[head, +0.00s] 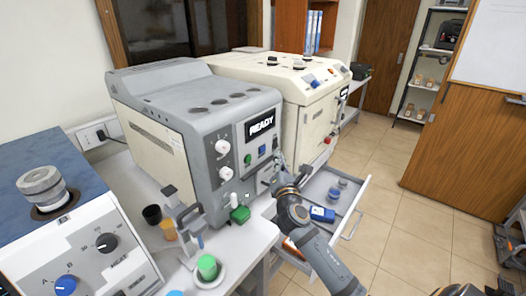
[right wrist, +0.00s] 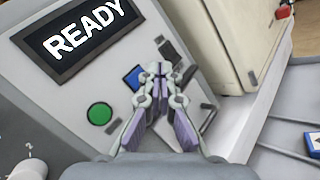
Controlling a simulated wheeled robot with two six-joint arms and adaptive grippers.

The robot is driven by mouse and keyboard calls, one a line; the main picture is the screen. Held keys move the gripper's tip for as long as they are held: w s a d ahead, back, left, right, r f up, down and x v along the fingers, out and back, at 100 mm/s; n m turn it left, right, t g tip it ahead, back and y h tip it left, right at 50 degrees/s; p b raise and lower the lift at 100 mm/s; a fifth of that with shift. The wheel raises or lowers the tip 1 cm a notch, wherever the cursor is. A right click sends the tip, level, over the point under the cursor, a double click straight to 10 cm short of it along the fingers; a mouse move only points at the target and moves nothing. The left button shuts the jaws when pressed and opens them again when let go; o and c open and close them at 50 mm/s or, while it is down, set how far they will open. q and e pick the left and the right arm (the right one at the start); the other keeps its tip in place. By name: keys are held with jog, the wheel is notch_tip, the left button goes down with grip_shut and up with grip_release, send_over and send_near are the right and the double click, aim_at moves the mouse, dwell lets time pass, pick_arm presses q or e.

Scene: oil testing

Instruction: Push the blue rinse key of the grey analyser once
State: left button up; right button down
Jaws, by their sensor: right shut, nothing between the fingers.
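The grey analyser (head: 165,118) stands on the white bench in the head view, its display (head: 261,124) reading READY. Its blue rinse key (head: 262,151) is on the front panel below the display. In the right wrist view the blue key (right wrist: 133,77) lies just left of my right gripper's fingertips (right wrist: 158,70), partly beside and behind them. I cannot tell whether they touch it. My right gripper (head: 275,178) is shut and empty at the analyser's front, its arm reaching in from the lower right. My left gripper is not in view.
A green button (right wrist: 100,113) sits left of the key. A cream machine (head: 305,90) stands behind the analyser. An open drawer (head: 345,205) with a blue item (head: 322,214) lies near my right arm. A small stand (head: 187,222) and green-capped jar (head: 207,266) are on the bench.

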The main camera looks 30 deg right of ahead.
jog(key=shift+w+a, duration=0.3)
jog(key=shift+w, duration=0.4)
jog(key=shift+w+a, duration=0.3)
jog(key=shift+w, duration=0.4)
jog(key=shift+w, duration=0.1)
dwell(0.3)
jog(key=shift+w+a, duration=0.15)
jog(key=shift+w, duration=0.15)
jog(key=shift+w+a, duration=0.15)
jog(key=shift+w, duration=0.2)
dwell(0.6)
dwell(0.4)
jog(key=shift+s+d+p, duration=0.35)
jog(key=shift+s, duration=0.45)
jog(key=shift+s+d, duration=0.3)
jog(key=shift+s, duration=0.45)
jog(key=shift+s+d, duration=0.35)
jog(key=shift+s, duration=0.45)
jog(key=shift+s+d, duration=0.3)
jog(key=shift+s, duration=0.45)
